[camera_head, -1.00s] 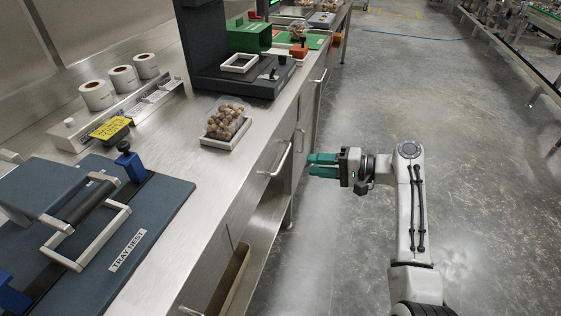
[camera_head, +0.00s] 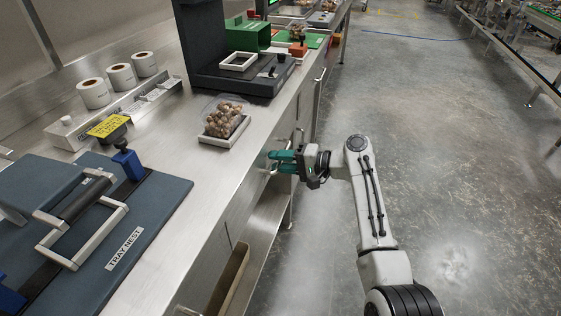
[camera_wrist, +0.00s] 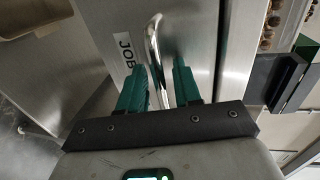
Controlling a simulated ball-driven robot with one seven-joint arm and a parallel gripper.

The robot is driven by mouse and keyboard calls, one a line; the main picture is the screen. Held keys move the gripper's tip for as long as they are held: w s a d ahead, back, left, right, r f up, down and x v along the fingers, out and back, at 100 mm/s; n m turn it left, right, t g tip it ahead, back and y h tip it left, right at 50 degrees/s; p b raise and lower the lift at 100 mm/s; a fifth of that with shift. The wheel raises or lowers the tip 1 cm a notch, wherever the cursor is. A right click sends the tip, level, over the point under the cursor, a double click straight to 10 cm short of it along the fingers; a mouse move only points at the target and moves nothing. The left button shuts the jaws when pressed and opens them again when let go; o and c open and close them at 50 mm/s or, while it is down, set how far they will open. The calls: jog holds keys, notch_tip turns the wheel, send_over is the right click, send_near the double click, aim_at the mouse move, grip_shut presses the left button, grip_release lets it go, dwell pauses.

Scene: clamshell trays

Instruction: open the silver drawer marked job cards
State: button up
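The silver drawer (camera_wrist: 196,30) fills the middle of the wrist view, with a white label reading "JOB" (camera_wrist: 126,52); the rest of the label is hidden by a finger. Its shiny bar handle (camera_wrist: 153,42) runs down between the teal fingers of my gripper (camera_wrist: 167,72). The fingers are apart, one on each side of the handle; I cannot tell whether either touches it. In the head view my gripper (camera_head: 272,161) is at the drawer front under the counter edge, largely covering the handle. The drawer looks shut.
The steel counter (camera_head: 165,190) overhangs the drawer. On it are a clamshell of brown balls (camera_head: 222,121), the tray nest (camera_head: 150,225) and a dark machine (camera_head: 235,78). An open shelf with a tan bin (camera_head: 230,280) lies below. The floor (camera_head: 450,130) to the right is clear.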

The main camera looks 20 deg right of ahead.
grip_shut()
jog(key=shift+s+d, duration=0.1)
dwell(0.5)
